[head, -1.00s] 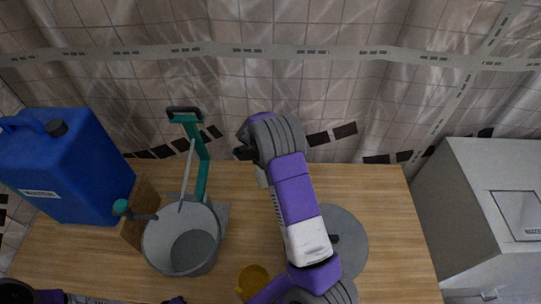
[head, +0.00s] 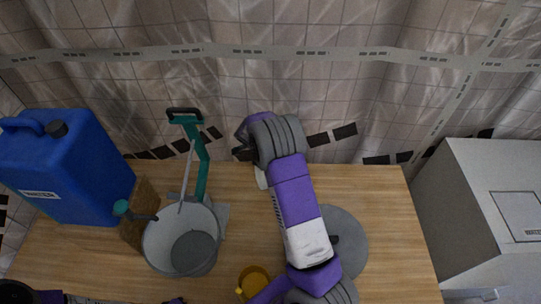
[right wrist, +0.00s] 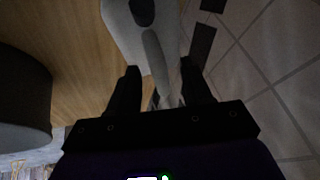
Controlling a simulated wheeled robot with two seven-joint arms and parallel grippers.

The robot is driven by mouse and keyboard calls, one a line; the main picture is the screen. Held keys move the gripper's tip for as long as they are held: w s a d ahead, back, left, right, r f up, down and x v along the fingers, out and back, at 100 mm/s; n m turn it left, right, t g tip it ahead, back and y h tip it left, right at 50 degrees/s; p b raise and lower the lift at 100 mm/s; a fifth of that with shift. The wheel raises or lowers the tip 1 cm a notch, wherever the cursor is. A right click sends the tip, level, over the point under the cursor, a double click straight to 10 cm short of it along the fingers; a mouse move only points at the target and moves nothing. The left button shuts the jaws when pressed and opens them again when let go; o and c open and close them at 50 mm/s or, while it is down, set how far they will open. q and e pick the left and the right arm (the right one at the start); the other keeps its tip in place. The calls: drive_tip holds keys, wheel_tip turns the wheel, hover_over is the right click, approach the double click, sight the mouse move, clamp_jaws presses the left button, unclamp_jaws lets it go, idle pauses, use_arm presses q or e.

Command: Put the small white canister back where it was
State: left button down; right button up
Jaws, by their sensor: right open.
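The small white canister (head: 261,178) stands on the table near its back edge, mostly hidden behind my right arm in the head view. In the right wrist view the canister (right wrist: 118,25) is just ahead of the fingers, with a dark round spot on it and a grey lever-like part reaching between them. My right gripper (right wrist: 160,68) is open, its two dark fingers apart on either side of that grey part. Whether they touch it I cannot tell. In the head view the gripper (head: 243,148) shows only in part. My left gripper is out of view; only its arm shows at the bottom left.
A blue water jug (head: 60,170), a grey bucket (head: 160,240) and a teal-handled tool (head: 203,170) stand to the left. A grey disc (head: 350,240) and a yellow cup (head: 254,279) lie nearer me. A curtain (head: 300,80) hangs behind the table. A grey cabinet (head: 460,200) stands right.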

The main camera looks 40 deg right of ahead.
drive_tip(key=v, duration=1.1)
drive_tip(key=shift+p, duration=0.35)
